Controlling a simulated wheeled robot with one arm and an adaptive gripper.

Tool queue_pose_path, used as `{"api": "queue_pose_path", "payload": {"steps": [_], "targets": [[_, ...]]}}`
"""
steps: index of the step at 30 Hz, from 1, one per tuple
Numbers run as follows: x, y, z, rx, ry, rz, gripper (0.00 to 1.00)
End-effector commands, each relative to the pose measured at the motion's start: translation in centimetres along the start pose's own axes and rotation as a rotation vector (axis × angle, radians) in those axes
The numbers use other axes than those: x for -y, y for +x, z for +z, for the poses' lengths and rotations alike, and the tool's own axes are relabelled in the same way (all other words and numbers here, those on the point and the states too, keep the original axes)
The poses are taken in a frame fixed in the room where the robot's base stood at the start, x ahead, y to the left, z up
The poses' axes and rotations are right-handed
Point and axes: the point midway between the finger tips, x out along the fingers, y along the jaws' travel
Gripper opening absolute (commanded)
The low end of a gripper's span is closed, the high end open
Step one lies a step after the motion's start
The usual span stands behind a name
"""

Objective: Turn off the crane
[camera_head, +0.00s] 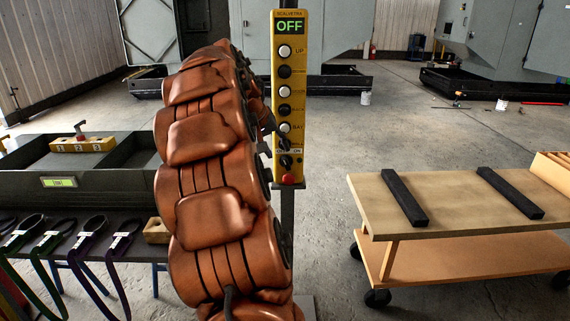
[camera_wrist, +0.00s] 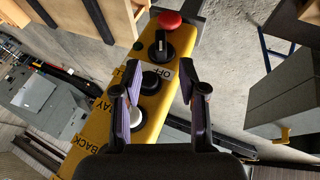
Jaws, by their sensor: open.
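The yellow crane control box (camera_head: 303,75) stands upright on a post in the head view. Its small display (camera_head: 289,27) reads OFF in green. Below are several white and black push buttons, a black rotary switch (camera_head: 286,162) and a red button (camera_head: 288,179) at the bottom. In the wrist view, the rotary switch (camera_wrist: 161,50) lies beyond my fingertips, beside the OFF label, with the red button (camera_wrist: 170,20) past it. My gripper (camera_wrist: 158,82) is open and empty, its purple-padded fingers spread over the box face around a black button (camera_wrist: 151,82).
A wooden cart (camera_head: 450,200) with two black bars stands at right. A dark table with straps (camera_head: 80,235) and a grey-green bin (camera_head: 75,183) are at left. Large grey cabinets (camera_head: 300,40) stand behind. The floor between box and cart is clear.

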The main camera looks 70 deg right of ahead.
Motion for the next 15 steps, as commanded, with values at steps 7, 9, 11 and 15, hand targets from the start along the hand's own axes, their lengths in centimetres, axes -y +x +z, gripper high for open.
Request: {"api": "queue_pose_path", "payload": {"steps": [7,9,11,15], "targets": [[0.0,2.3,0.2,0.008,-0.001,0.0,0.42],[0.0,3.3,0.2,0.008,-0.002,-0.001,0.42],[0.0,4.2,0.2,0.01,-0.002,-0.001,0.42],[0.0,6.2,0.1,0.005,-0.002,0.0,0.42]]}}
